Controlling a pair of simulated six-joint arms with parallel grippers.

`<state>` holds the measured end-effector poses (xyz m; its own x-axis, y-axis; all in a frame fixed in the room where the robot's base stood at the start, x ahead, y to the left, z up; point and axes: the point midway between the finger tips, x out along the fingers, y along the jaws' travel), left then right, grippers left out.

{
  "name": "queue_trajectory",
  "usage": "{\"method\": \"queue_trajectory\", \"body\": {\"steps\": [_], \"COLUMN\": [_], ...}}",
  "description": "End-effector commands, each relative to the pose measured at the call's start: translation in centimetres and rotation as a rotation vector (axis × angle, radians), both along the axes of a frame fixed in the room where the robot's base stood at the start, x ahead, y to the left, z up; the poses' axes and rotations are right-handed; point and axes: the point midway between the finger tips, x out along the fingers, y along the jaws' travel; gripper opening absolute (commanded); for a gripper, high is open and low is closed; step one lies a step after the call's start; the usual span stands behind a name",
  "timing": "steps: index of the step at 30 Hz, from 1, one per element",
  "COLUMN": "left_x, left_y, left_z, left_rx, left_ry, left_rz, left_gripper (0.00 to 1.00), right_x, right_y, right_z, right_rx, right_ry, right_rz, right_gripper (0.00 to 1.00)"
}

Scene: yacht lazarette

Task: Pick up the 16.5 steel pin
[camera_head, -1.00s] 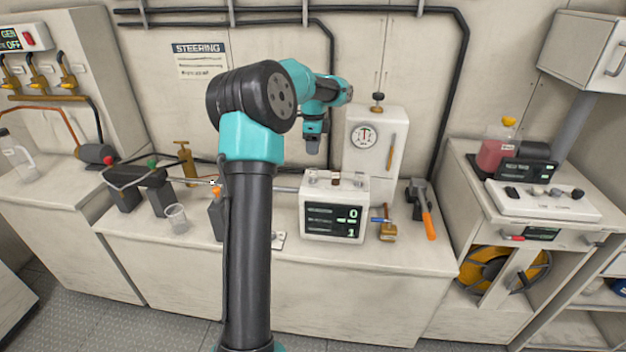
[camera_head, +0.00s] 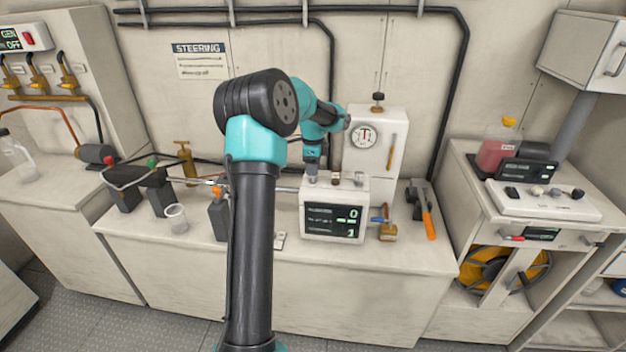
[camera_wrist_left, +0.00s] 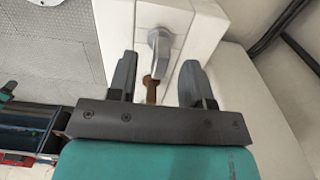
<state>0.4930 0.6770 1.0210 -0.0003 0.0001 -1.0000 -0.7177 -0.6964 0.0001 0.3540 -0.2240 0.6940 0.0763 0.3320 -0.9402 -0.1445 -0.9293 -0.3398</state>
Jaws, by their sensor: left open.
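A white box with a screen (camera_head: 333,222) stands on the bench, with small grey and brown pieces on its top. My left gripper (camera_head: 312,174) is low over the left part of that top, pointing down. In the left wrist view my left gripper (camera_wrist_left: 159,66) is open. A grey metal piece with a rounded end (camera_wrist_left: 161,42) shows between and just beyond the fingertips, and a brown piece (camera_wrist_left: 150,88) shows between the fingers. Neither is visibly gripped. I cannot tell which piece is the 16.5 steel pin; no size marking is readable. My right gripper is not in view.
A white gauge block (camera_head: 375,150) stands close behind the box. A brass padlock (camera_head: 388,232) and an orange-handled tool (camera_head: 428,215) lie to its right. A clear cup (camera_head: 177,218) and dark stands are to the left. The bench front is mostly clear.

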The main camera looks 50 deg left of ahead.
Motion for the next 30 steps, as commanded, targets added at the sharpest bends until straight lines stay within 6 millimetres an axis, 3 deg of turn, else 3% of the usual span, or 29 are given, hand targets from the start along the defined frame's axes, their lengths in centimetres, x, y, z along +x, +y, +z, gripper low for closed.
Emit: {"method": "queue_trajectory", "body": {"steps": [6, 21, 30], "left_x": [-0.1, 0.0, 0.0], "left_y": [0.0, 0.0, 0.0], "left_z": [-2.5, -2.6, -2.6], "left_rx": [-0.001, 0.000, 0.000], "left_ry": [0.000, -0.001, -0.001], "left_rz": [0.000, 0.000, 0.000], "left_gripper": [0.46, 0.46, 0.17], "right_x": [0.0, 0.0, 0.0], "right_y": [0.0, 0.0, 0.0], "right_z": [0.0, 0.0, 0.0], "right_rx": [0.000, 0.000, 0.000], "right_ry": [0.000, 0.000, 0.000], "right_rz": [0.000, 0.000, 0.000], "right_gripper": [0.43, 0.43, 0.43]}}
